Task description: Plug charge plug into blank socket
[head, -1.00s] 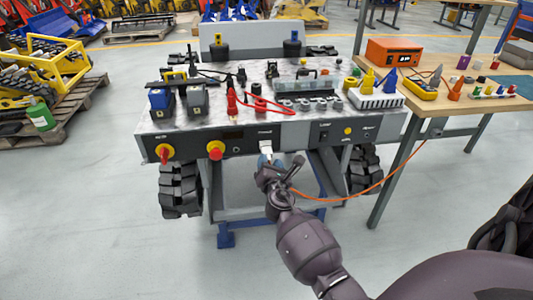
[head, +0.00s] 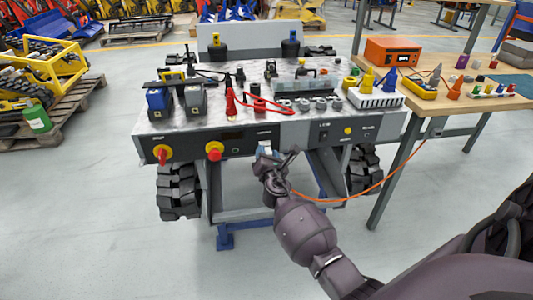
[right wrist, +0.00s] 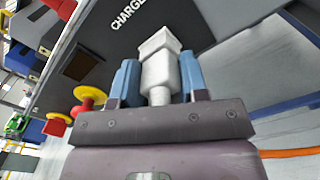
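The white charge plug (right wrist: 160,68) is between the two blue fingers of my right gripper (right wrist: 157,78) in the right wrist view. The gripper is shut on it, and its front end points at the dark front panel. In the head view, my right gripper (head: 266,156) is just in front of the panel, below a white label. The label reads "CHARGE" (right wrist: 129,14) in the right wrist view. The socket is hidden behind the plug and gripper; I cannot tell whether the plug touches the panel. My left gripper is not in view.
The carrier's panel (head: 300,134) has a red-yellow knob (head: 214,151) left of my gripper. An orange cable (head: 345,199) runs from my gripper toward the wooden table (head: 438,104) at right. Black tracks (head: 178,190) flank the carrier.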

